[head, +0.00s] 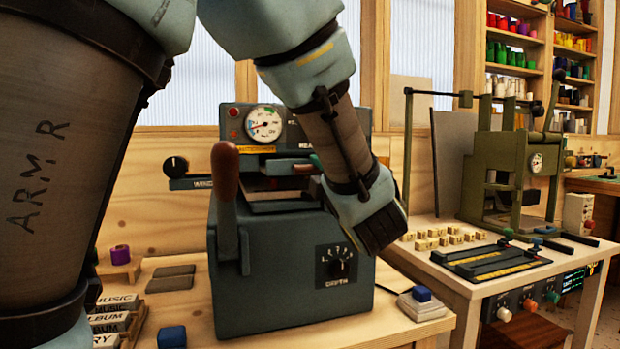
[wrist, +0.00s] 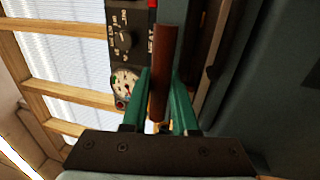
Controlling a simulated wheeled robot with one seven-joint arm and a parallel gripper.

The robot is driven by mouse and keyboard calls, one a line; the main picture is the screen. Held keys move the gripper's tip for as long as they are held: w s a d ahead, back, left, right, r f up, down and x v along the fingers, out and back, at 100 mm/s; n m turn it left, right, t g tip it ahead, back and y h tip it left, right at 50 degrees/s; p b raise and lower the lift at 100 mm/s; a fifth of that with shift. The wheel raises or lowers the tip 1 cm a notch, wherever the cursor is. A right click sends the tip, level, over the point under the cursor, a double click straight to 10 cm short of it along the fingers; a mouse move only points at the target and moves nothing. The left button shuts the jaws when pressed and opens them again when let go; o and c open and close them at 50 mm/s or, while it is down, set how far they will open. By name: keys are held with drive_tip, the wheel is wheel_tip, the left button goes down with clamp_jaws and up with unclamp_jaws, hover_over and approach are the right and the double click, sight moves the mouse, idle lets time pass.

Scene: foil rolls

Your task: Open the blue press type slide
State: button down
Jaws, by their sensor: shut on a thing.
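The blue-grey press (head: 270,285) stands on the wooden bench in the middle of the head view. Its type slide (head: 275,196) sits in the opening below the gauge; how far it is out I cannot tell. My gripper (wrist: 160,92) is shut on a brown bar handle (wrist: 164,55), with a green finger on each side. In the head view, my forearm and hand hide most of the grip. Only a small reddish-brown end of the handle (head: 317,161) shows there, at the front of the slide.
A brown-topped lever (head: 225,172) rises at the press's left front. A depth dial (head: 342,264) is on its front face. A green press (head: 500,170) stands on the right table.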

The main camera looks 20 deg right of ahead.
drive_tip(key=r+b+v, duration=0.1)
drive_tip(key=b+v, duration=0.1)
drive_tip(key=v, duration=0.6)
drive_tip(key=shift+s+r, duration=0.2)
drive_tip(key=shift+s, duration=0.1)
drive_tip(key=shift+a, duration=0.1)
drive_tip(key=c, duration=0.7)
unclamp_jaws()
drive_tip(key=b+v, duration=0.2)
drive_tip(key=v, duration=0.8)
drive_tip(key=shift+s+f+b, duration=0.15)
drive_tip(key=shift+s+b, duration=0.2)
